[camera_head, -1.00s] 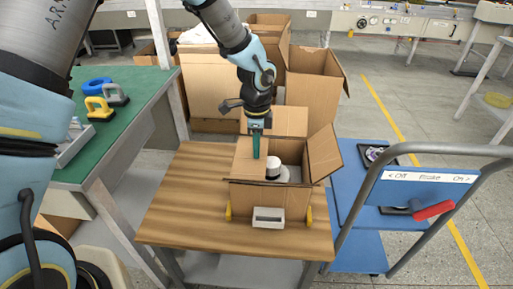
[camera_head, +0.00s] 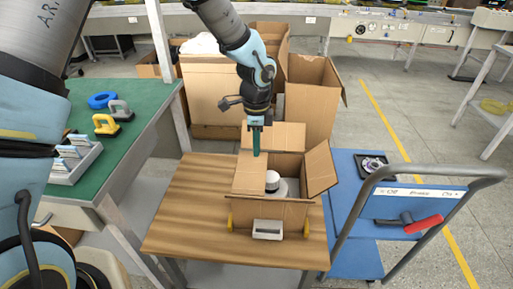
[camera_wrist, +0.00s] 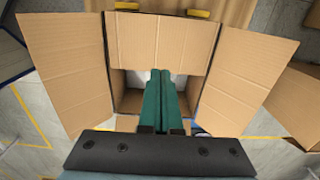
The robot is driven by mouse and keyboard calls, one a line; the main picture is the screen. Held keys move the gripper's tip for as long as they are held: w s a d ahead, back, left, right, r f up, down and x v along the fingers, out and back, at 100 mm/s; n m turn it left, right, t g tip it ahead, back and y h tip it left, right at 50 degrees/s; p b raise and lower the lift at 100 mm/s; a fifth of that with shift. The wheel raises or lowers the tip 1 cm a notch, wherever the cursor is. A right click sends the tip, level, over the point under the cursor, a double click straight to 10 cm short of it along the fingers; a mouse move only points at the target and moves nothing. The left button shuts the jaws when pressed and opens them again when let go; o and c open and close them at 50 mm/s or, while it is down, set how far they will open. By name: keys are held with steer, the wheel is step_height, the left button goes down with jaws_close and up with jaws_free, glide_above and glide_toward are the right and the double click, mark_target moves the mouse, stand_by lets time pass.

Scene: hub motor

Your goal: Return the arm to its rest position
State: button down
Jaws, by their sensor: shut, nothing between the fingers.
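My gripper (camera_head: 256,139) hangs pointing down above the left side of an open cardboard box (camera_head: 270,212) on the wooden table. Its green fingers are shut and empty, and they also show in the wrist view (camera_wrist: 164,98). In the wrist view the box (camera_wrist: 160,45) lies below with its flaps spread, and the fingers hide part of its inside. A white cylindrical part with a dark band (camera_head: 272,181) stands inside the box in the head view. My arm reaches down from the top of the picture.
The wooden table (camera_head: 178,222) has bare room left of the box. A blue cart (camera_head: 352,225) stands at right with a red-handled tool (camera_head: 424,224). A green bench (camera_head: 90,165) holds suction lifters at left. Tall cardboard boxes (camera_head: 310,105) stand behind.

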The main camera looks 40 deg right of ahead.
step_height(320, 180, up, 2)
steer(key=shift+r+p, duration=0.1)
steer(key=shift+p, duration=0.5)
steer(key=w+a+r+n, duration=0.4)
steer(key=w+a+n, duration=0.2)
steer(key=a, duration=0.5)
steer(key=w+a+r+n, duration=0.4)
steer(key=w+a+n, duration=0.2)
steer(key=a, duration=0.6)
steer(key=s+a+r+n, duration=0.2)
steer(key=a+n, duration=0.4)
steer(key=a, duration=0.4)
steer(key=s+a+r+n+t, duration=0.1)
steer(key=s+a+r+n, duration=0.1)
steer(key=a+n, duration=0.5)
steer(key=a, duration=0.2)
steer(key=shift+s+a+r+n+t, duration=0.15)
steer(key=shift+a+r+n+t, duration=0.15)
steer(key=shift+a, duration=0.1)
